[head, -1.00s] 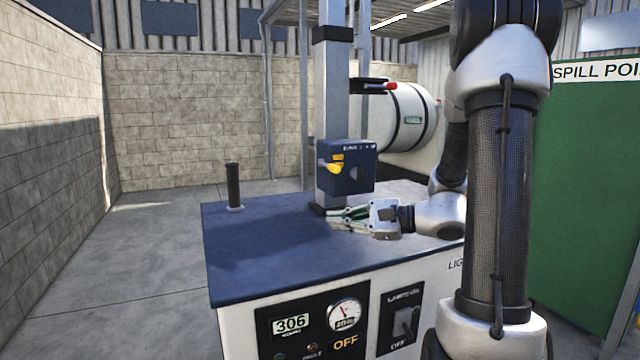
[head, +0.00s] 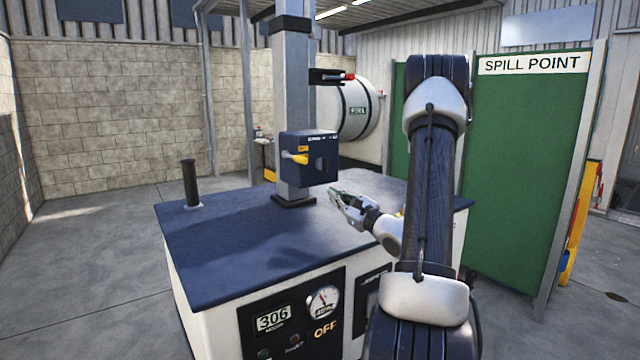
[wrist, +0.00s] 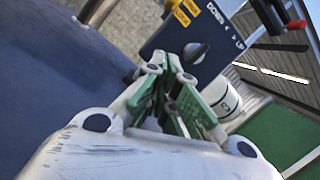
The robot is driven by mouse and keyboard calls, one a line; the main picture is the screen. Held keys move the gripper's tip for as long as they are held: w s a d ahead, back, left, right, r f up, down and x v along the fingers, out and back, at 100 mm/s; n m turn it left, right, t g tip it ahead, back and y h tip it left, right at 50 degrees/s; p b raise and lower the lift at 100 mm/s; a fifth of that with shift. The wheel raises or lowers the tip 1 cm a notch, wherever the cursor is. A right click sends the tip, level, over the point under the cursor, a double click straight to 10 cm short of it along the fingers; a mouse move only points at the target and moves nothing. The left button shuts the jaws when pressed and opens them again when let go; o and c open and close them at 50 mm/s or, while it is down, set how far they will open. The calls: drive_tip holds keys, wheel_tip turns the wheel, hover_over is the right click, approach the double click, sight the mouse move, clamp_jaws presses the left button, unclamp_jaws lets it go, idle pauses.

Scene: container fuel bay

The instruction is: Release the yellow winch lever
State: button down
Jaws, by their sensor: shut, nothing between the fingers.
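The yellow winch lever (head: 295,158) sticks out to the left from the front of a dark blue winch box (head: 327,160) on a grey post, below a small yellow label. My gripper (head: 333,193) is below and right of the box, above the blue bench top, apart from the lever. Its green-padded fingers (wrist: 172,72) are shut and empty in the wrist view. I cannot make out the lever itself in the wrist view; the fingers may hide part of the box.
The blue bench top (head: 240,240) is clear at the front left. A dark upright handle (head: 190,184) stands at its left. A red-tipped bracket (head: 333,76) juts from the post above the box. A white fuel drum (head: 358,108) and a green panel (head: 520,170) stand behind.

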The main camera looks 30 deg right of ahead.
approach(300, 166)
drive_tip(key=w, duration=0.1)
drive_tip(key=w+f, duration=0.1)
drive_tip(key=w, duration=0.1)
drive_tip(key=w+d+f, duration=0.1)
drive_tip(key=shift+w+f, duration=0.2)
drive_tip(key=shift+f, duration=0.05)
drive_tip(key=shift+s+a+r, duration=0.1)
drive_tip(key=shift+a+r, duration=0.2)
drive_tip(key=shift+r, duration=0.3)
drive_tip(key=shift+s+a+r, duration=0.1)
drive_tip(key=shift+a+r, duration=0.15)
drive_tip(key=shift+r, duration=0.35)
drive_tip(key=shift+a+r, duration=0.25)
drive_tip(key=shift+r, duration=0.2)
drive_tip(key=shift+r, duration=0.1)
